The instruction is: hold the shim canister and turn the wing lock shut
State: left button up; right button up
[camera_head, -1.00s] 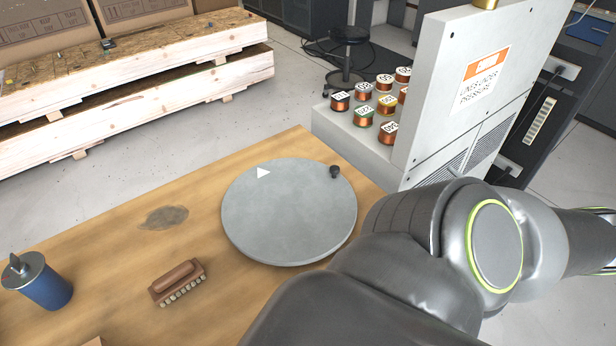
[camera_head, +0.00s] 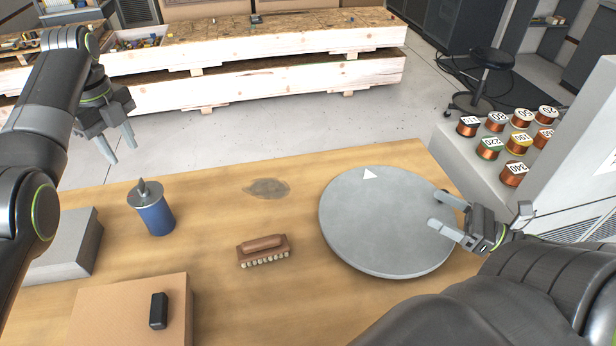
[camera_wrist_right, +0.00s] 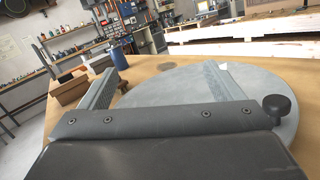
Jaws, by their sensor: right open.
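The shim canister (camera_head: 156,218) is a blue cylinder with a grey lid, standing upright on the wooden table at the left. The grey wing lock (camera_head: 143,187) sticks up from its lid. The canister also shows small and far off in the right wrist view (camera_wrist_right: 117,50). My left gripper (camera_head: 121,154) is open and empty, in the air up and left of the canister. My right gripper (camera_head: 437,208) is open and empty over the right part of the grey round turntable (camera_head: 375,225), far from the canister.
A brush (camera_head: 264,247) lies between canister and turntable. A cardboard box (camera_head: 120,312) with a small black object (camera_head: 158,311) on it is at the front left, beside a grey box (camera_head: 70,255). Copper spools (camera_head: 490,148) stand beyond the table's right edge.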

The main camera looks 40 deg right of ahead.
jog(key=w+a+r+m, duration=0.25)
jog(key=w+m, duration=0.25)
jog(key=m, duration=0.4)
jog(key=w+a+r+m, duration=0.1)
jog(key=w+a+m, duration=0.35)
jog(key=m, duration=0.45)
jog(key=w+a+f+m+h, duration=0.2)
jog(key=w+m+h, duration=0.4)
jog(key=w, duration=0.4)
jog(key=m+g+y, duration=0.6)
jog(key=g+y, duration=0.1)
jog(key=g, duration=0.1)
send_near(149, 201)
jog(key=x, duration=0.4)
jog(key=d+x, duration=0.1)
jog(key=x, duration=0.3)
jog(key=f+x, duration=0.1)
jog(key=x, duration=0.3)
jog(key=shift+w+d+f, duration=0.1)
jog(key=shift+w+f, duration=0.15)
jog(key=shift+w, duration=0.4)
